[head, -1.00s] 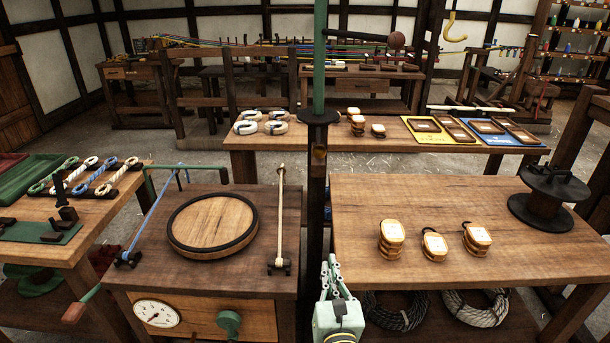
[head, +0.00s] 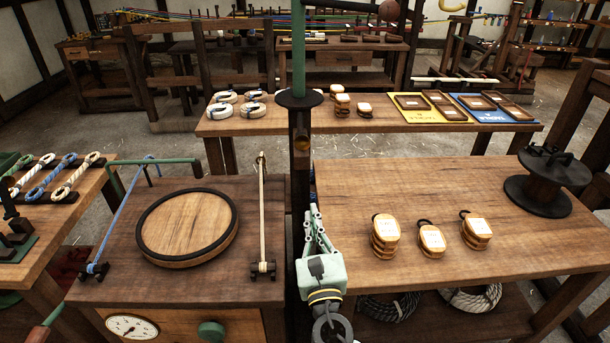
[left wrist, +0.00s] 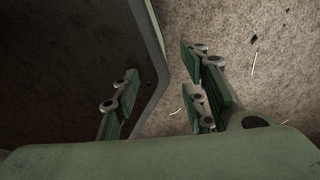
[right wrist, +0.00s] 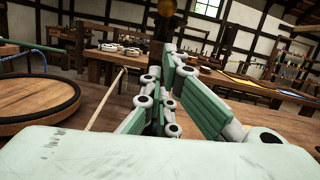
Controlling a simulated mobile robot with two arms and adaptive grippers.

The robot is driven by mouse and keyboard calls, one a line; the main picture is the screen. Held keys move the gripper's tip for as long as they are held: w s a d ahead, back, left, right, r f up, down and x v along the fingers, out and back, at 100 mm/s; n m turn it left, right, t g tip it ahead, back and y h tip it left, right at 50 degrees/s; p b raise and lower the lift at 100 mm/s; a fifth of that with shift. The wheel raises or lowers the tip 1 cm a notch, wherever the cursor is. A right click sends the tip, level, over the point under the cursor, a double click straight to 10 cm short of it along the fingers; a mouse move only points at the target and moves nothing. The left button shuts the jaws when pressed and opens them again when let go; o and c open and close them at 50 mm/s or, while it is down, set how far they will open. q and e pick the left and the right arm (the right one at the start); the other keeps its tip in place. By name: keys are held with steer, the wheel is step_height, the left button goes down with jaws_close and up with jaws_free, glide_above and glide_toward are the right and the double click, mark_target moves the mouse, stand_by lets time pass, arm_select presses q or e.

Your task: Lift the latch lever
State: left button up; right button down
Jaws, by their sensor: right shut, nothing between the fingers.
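A dark bar with a wooden ball (head: 389,11) shows at the top. I cannot tell for sure which part is the latch lever. My right gripper (head: 312,212) is shut and empty, fingers pointing up, in front of the post and below the knob. My left gripper (left wrist: 160,85) is open, seen only in the left wrist view, above the floor.
The left table (head: 110,220) bears a round wooden disc (head: 187,228), taut cords and a green handle bar (head: 165,162). The right table (head: 400,180) bears small wooden blocks (head: 431,240) and a dark spool (head: 548,180). A dark panel (left wrist: 70,60) stands close to my left gripper.

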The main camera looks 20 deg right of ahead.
mark_target(302, 140)
arm_select(q)
steer(key=r+p, duration=0.1)
steer(key=w+r+p, duration=0.1)
steer(key=r+p, duration=0.1)
steer(key=shift+d+r, duration=0.1)
steer(key=shift+r, duration=0.15)
arm_select(e)
steer(key=r+x, duration=0.2)
steer(key=x, duration=1.1)
steer(key=shift+s+r, duration=0.15)
steer(key=shift+r, duration=0.15)
steer(key=shift+a, duration=0.1)
